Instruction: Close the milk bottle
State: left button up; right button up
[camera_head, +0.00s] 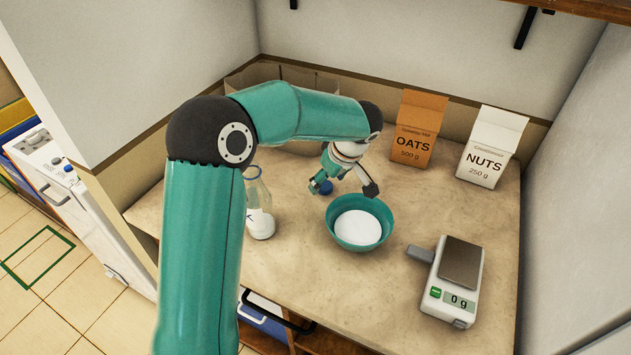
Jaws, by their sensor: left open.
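A clear glass milk bottle (259,222) with white milk in its lower part stands upright on the counter. My left arm hides its left side, and I cannot make out a cap on its top. A small blue cap-like object (326,187) is at the left finger of my left gripper (343,187), to the right of the bottle. The gripper is open, pointing down behind the bowl. I cannot tell whether the finger touches the blue object. My right gripper is not in view.
A teal bowl (331,223) with white contents sits just in front of the gripper. An oats box (416,120) and a nuts box (489,150) stand at the back. A scale (435,294) reading 0 g is at the right. The counter's (330,285) front middle is clear.

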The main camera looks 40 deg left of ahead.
aim_at(325, 187)
pick_arm(q)
jog(key=shift+x, duration=1.1)
jog(key=c, duration=0.8)
